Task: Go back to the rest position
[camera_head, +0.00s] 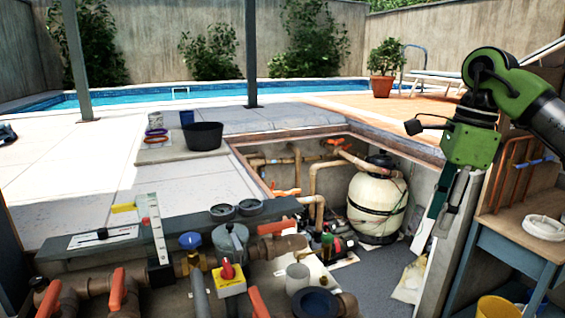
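My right gripper (434,232) hangs down from my green and black arm at the right of the head view. Its long fingers point down and slightly left, in front of the pit's right side wall. They are seen nearly edge-on, so I cannot tell whether they are open or shut. I see nothing held between them. My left gripper and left arm are out of view.
The pit holds a cream filter tank (377,205) and pipes. Orange-handled valves and a yellow-boxed fitting (229,281) crowd the front. A blue-legged wooden table (512,238) with a white ring (543,228) stands close at right. A black tub (203,136) sits on the deck.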

